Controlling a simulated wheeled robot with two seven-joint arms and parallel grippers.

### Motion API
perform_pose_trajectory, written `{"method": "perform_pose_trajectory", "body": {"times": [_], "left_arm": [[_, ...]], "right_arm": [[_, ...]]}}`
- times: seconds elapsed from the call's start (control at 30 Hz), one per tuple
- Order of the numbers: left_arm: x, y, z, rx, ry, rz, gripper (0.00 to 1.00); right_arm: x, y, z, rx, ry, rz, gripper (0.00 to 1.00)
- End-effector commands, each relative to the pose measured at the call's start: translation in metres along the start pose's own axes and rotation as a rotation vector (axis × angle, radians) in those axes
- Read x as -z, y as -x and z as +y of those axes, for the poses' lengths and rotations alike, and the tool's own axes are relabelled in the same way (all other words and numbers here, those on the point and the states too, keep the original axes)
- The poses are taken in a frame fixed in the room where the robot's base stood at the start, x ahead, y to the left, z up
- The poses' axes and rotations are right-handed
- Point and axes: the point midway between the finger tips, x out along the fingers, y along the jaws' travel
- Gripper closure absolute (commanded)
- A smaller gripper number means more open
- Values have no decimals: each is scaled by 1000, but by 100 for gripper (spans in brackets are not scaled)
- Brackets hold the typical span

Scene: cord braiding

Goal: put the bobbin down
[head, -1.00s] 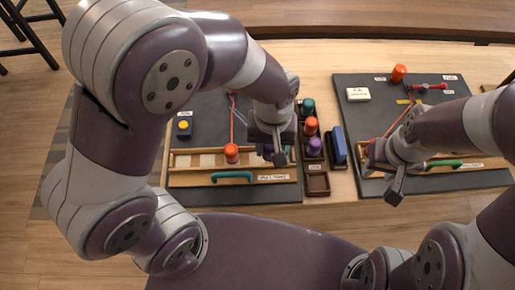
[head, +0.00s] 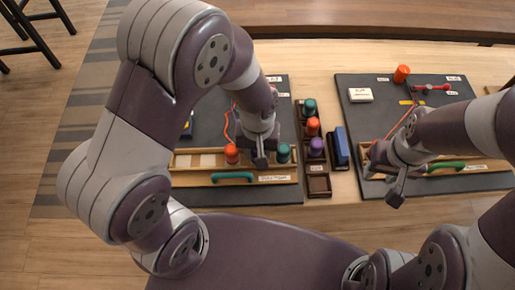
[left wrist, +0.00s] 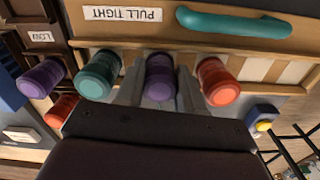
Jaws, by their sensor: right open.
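The purple bobbin (left wrist: 159,78) is between the two fingers of my left gripper (left wrist: 161,82) in the left wrist view, and the fingers close on its sides. In the head view my left gripper (head: 260,160) is over the left board's wooden rack (head: 190,170) and hides this bobbin. An orange bobbin (head: 232,154) and a teal bobbin (head: 283,153) stand in the rack on either side. I cannot tell whether the purple bobbin touches the rack. My right gripper (head: 395,192) is open and empty over the right board's front rack.
A dark tray (head: 318,185) right of the left board holds teal, orange and purple bobbins. A blue block (head: 341,146) stands beside it. A teal handle (head: 232,178) lies along the rack's front.

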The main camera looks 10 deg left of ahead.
Motion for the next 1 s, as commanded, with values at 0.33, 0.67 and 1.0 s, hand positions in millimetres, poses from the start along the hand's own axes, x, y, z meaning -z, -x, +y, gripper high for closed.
{"method": "perform_pose_trajectory", "body": {"times": [0.33, 0.67, 1.0], "left_arm": [[0, 1, 0, 0, 0, 0, 38], [1, 69, 1, -3, 0, 6, 38], [0, 124, -5, -2, -4, 4, 38]], "right_arm": [[0, 1, 0, 0, 0, 0, 57], [2, 12, 0, 0, 0, 0, 57], [2, 17, 0, 0, 0, 0, 57]]}}
